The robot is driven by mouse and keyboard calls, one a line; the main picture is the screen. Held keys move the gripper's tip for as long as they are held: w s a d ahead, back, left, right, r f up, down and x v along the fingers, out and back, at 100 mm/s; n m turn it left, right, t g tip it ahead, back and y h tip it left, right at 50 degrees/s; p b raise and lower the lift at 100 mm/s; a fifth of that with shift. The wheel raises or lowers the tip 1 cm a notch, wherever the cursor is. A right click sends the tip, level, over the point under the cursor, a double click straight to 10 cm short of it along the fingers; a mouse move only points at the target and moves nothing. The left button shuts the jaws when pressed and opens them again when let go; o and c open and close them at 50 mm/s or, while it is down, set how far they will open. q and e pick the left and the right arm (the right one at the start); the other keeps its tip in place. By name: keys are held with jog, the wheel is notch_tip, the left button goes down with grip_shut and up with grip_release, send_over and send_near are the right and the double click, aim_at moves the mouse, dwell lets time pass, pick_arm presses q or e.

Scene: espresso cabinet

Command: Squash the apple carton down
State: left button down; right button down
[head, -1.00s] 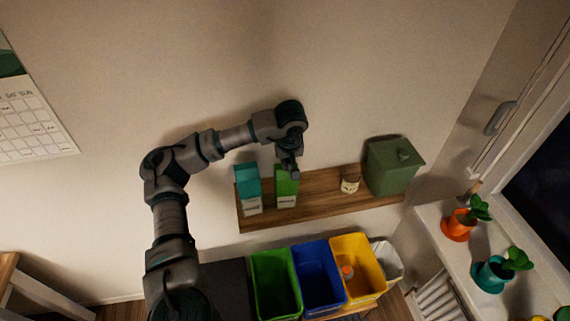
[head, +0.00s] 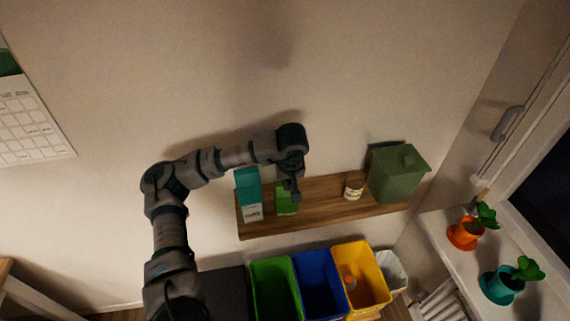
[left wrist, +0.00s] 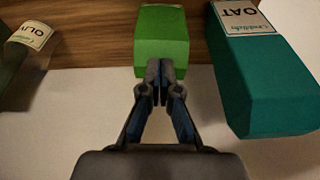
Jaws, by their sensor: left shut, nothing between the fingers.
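A green carton (head: 285,203) stands on the wooden wall shelf and looks short; I take it for the apple carton, though no lettering on it is readable. My left gripper (head: 297,197) points down at its right side from above. In the left wrist view the closed fingertips (left wrist: 159,68) overlap the near edge of the green carton (left wrist: 162,35), with nothing between them. I cannot tell whether they are touching it. A taller teal carton (head: 249,190) stands just left of it; its label reads OAT in the left wrist view (left wrist: 265,85). My right gripper is not in view.
The wooden shelf (head: 325,212) also holds a small labelled jar (head: 354,188) and a green lidded canister (head: 398,175) at the right. Green (head: 275,290), blue (head: 319,285) and yellow (head: 362,275) bins stand below. Bare shelf lies between carton and jar.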

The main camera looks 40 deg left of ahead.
pick_arm(q)
jog(key=shift+s, duration=0.35)
jog(key=v, duration=1.2)
jog(key=shift+a, duration=0.2)
jog(key=shift+d+r, duration=0.1)
jog(key=shift+d, duration=0.05)
